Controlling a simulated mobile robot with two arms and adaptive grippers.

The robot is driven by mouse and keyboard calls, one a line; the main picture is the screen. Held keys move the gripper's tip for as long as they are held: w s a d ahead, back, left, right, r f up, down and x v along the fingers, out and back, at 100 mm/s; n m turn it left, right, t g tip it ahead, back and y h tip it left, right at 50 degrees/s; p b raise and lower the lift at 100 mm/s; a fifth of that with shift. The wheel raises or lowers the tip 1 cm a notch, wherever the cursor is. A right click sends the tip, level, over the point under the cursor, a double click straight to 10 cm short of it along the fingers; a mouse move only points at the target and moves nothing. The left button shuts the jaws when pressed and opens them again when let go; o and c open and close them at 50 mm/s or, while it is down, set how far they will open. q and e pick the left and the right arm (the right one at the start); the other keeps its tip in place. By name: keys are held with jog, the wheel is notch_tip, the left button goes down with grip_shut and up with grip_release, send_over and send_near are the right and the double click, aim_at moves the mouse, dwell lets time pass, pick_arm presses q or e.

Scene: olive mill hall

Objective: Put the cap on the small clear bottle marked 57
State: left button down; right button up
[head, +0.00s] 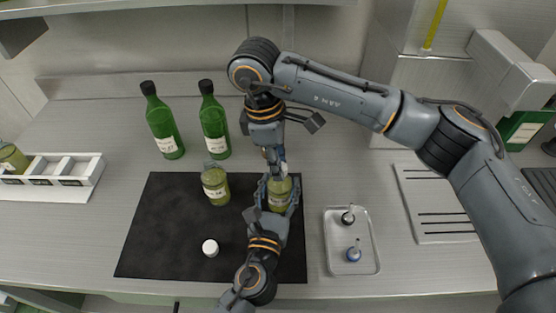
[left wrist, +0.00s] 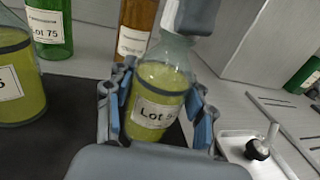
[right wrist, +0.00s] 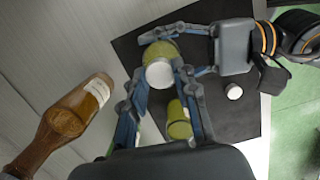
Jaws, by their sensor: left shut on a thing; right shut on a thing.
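The small clear bottle (head: 279,193) holds yellow-green oil and stands at the mat's right edge. Its label in the left wrist view (left wrist: 155,113) reads "Lot 5", with the rest hidden by a finger. My left gripper (left wrist: 160,108) is shut around its body. My right gripper (head: 277,168) is above the bottle, shut on a white cap (right wrist: 159,75) at the bottle's mouth. Whether the cap is seated cannot be told. A second white cap (head: 210,247) lies on the mat.
Two green bottles (head: 163,127) stand behind the dark mat (head: 160,230). A brown bottle (right wrist: 65,120) stands near my right gripper. A white divided rack (head: 85,185) is at left. The mat's front is mostly clear.

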jog(key=o, duration=0.7)
jog(key=shift+r, duration=2.3)
jog(key=shift+n, duration=0.3)
jog(key=shift+c, duration=0.2)
